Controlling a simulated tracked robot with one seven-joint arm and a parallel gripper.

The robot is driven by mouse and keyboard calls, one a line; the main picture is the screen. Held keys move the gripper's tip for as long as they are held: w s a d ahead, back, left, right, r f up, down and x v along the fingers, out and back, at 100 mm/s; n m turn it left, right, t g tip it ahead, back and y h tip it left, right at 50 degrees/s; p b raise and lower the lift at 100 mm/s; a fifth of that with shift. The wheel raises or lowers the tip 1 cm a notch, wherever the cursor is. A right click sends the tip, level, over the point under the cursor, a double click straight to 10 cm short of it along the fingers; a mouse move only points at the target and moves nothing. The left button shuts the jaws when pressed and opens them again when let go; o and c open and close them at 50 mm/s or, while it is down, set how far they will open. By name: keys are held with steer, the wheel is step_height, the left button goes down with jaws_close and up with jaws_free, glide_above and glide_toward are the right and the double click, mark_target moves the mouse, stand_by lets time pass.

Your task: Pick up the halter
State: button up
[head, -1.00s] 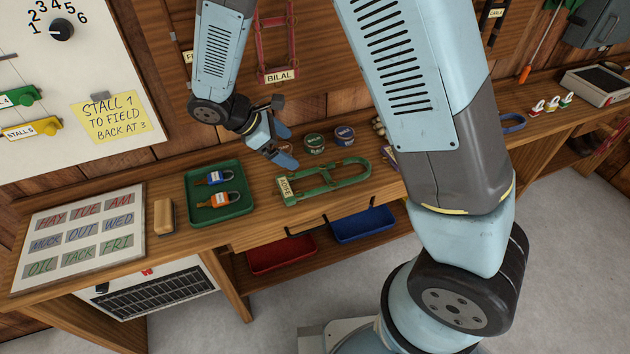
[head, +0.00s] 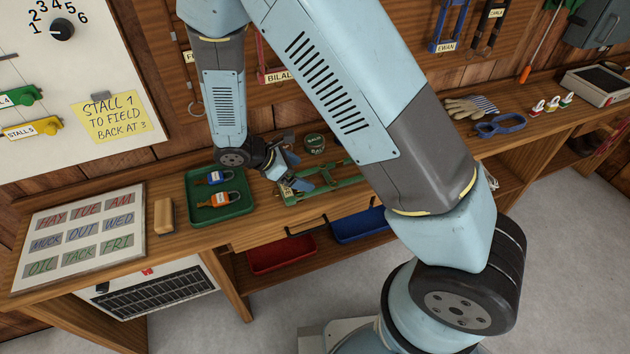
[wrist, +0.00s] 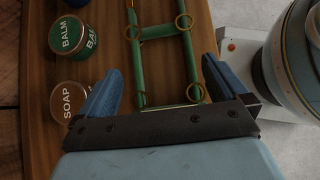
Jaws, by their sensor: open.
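The green halter (head: 345,182) lies flat on the wooden bench, partly hidden by my gripper and forearm in the head view. In the wrist view the halter (wrist: 166,32) shows as two green side straps with a crosspiece and brass rings. My gripper (head: 303,178) is low over the halter's left part. In the wrist view my gripper (wrist: 154,75) is open, with one blue finger on each side of the straps. Nothing is gripped. I cannot tell how high the fingertips are above the bench.
In the wrist view, a balm tin (wrist: 75,38) and a soap tin (wrist: 70,98) stand near the left finger. A green tray (head: 220,207) with two padlocks is left of my gripper. A blue halter (head: 500,126) and gloves (head: 468,106) lie further right. A red halter (head: 273,60) hangs behind.

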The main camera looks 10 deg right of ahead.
mark_target(312, 169)
steer(key=shift+x, duration=2.65)
steer(key=shift+d+r, duration=0.1)
steer(key=c, duration=0.9)
steer(key=shift+r, duration=0.1)
steer(key=shift+r, duration=0.2)
steer(key=r, duration=0.3)
steer(key=shift+s+r, duration=0.1)
steer(key=shift+s, duration=0.2)
steer(key=s+r, duration=0.3)
steer(key=s, duration=0.1)
steer(key=s+r, duration=0.3)
steer(key=s, duration=0.2)
steer(key=s+a+r, duration=0.1)
steer(key=s+r, duration=0.2)
steer(key=s, duration=0.1)
steer(key=shift+s+r, duration=0.15)
steer(key=shift+s, duration=0.1)
